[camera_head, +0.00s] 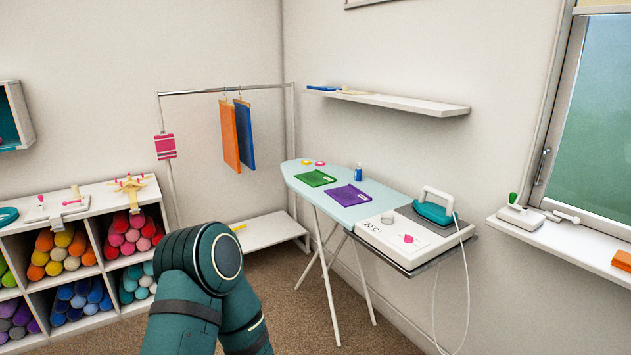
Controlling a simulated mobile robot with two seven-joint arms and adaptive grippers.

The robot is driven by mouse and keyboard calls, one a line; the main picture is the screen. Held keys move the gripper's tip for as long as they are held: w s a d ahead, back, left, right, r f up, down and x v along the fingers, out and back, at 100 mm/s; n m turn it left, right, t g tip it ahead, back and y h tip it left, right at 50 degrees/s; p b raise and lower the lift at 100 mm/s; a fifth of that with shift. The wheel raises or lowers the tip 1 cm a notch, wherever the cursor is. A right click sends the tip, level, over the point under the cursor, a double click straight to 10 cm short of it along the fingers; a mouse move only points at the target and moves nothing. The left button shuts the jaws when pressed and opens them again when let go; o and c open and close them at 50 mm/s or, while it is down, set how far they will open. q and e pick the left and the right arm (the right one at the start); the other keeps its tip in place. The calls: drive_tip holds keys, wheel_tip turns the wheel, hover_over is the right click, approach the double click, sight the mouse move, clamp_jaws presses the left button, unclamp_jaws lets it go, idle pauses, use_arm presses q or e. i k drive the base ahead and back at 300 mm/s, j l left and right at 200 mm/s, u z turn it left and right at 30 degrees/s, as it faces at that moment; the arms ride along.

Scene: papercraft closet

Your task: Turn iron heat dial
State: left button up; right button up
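The iron (436,208), teal with a white handle, rests on the right end of a white station (373,232) at the near right end of the ironing board. A small pink knob (408,239), which looks like the heat dial, is on the station's front part. A "20 C" marking is printed to its left. A grey round knob (387,218) sits behind the marking. A white cord hangs from the iron's side toward the floor. A teal arm link of mine shows at bottom centre, apart from the station. Neither gripper is in view.
The light-blue ironing board (330,198) carries a green cloth (315,178), a purple cloth (349,197) and a blue bottle (358,173). A wall shelf (400,102) is above. A windowsill (570,238) is at right, cubbies (88,218) at left. Carpet before the board is clear.

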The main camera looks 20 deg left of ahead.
sight(408, 239)
drive_tip(key=i+j, duration=0.2)
drive_tip(key=j, duration=0.15)
drive_tip(key=i+j, duration=0.2)
drive_tip(key=j, duration=0.2)
drive_tip(key=i+j+z, duration=0.1)
drive_tip(key=j, duration=0.25)
drive_tip(key=i+j, duration=0.5)
drive_tip(key=j, duration=0.3)
drive_tip(key=i+j+z, duration=0.1)
drive_tip(key=j, duration=0.25)
drive_tip(key=i+j, duration=0.45)
drive_tip(key=j, duration=0.35)
drive_tip(key=i, duration=0.7)
drive_tip(key=z, duration=0.05)
